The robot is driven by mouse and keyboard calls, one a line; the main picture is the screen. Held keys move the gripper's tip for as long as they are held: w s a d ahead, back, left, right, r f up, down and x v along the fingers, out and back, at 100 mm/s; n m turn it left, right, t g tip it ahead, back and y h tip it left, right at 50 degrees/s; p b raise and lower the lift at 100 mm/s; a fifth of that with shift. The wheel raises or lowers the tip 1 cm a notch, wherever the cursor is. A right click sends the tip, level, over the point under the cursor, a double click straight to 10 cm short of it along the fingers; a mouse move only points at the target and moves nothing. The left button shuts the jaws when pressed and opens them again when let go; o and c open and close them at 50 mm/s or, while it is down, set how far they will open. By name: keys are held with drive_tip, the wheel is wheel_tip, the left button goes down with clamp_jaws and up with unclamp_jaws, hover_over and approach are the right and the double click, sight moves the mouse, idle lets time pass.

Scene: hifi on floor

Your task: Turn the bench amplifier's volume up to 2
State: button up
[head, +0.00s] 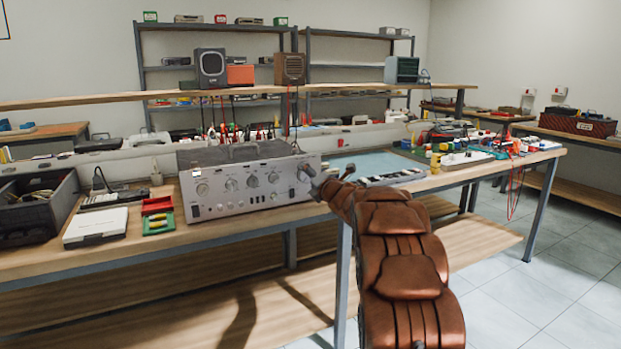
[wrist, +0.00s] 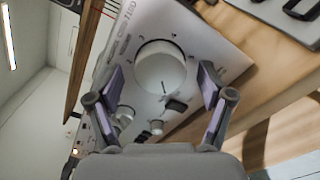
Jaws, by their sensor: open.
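The bench amplifier (head: 240,203) is a silver box with a row of knobs, standing on the wooden bench. Its large round volume knob (wrist: 160,67) fills the middle of the wrist view; small marks surround it, too small to read surely. A short dark pointer line shows on its face toward the picture's bottom. My gripper (wrist: 162,78) is open, with one finger on each side of the knob and visible gaps to it. In the head view my gripper (head: 314,182) is at the right end of the amplifier's front, partly covering that end.
Smaller knobs (wrist: 156,127) and a dark switch (wrist: 176,105) sit close to the big knob, between my fingers. A blue mat (head: 372,163) lies to the right.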

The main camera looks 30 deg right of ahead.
drive_tip(key=c, duration=1.2)
drive_tip(key=shift+o, duration=0.2)
drive_tip(key=shift+m, duration=0.3)
drive_tip(key=m+p, duration=0.4)
drive_tip(key=shift+r, duration=0.1)
drive_tip(key=m+p, duration=1)
drive_tip(key=m, duration=0.1)
drive_tip(key=m+p, duration=0.4)
drive_tip(key=m, duration=0.1)
drive_tip(key=shift+m+p, duration=0.35)
drive_tip(key=shift+m, duration=0.05)
drive_tip(key=shift+f, duration=0.2)
